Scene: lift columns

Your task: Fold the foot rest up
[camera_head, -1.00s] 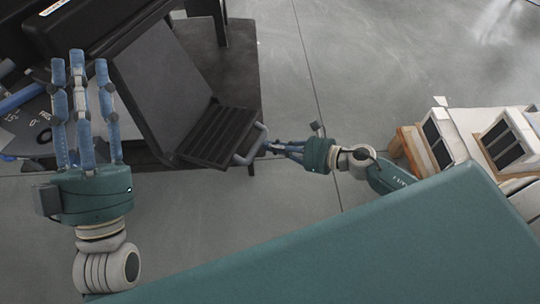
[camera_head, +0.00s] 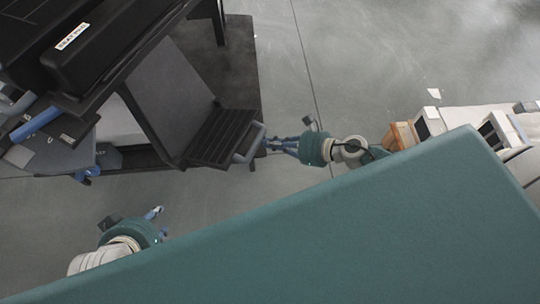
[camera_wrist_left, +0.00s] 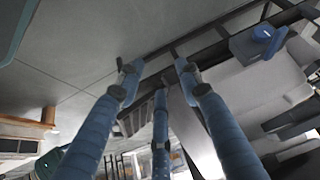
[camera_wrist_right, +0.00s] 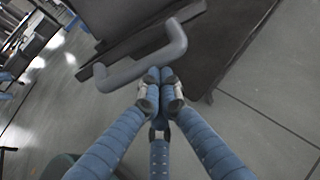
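The foot rest (camera_head: 218,138) is a dark ribbed plate in the head view. It juts out from the lower edge of a large grey panel (camera_head: 172,95). A grey loop handle (camera_head: 250,143) sticks out from its right end and also shows in the right wrist view (camera_wrist_right: 140,66). My right gripper (camera_head: 270,147) is at the handle, with fingertips drawn together (camera_wrist_right: 160,76). They overlap the handle's near side in the picture; I cannot tell if they touch it. My left gripper (camera_head: 158,222) is open and empty, low at the left, away from the foot rest.
A black labelled unit (camera_head: 95,40) and dark frame parts stand at the upper left. A dark base plate (camera_head: 235,70) lies behind the panel. A blue part (camera_wrist_left: 258,42) shows in the left wrist view. Grey floor (camera_head: 370,60) is open to the upper right.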

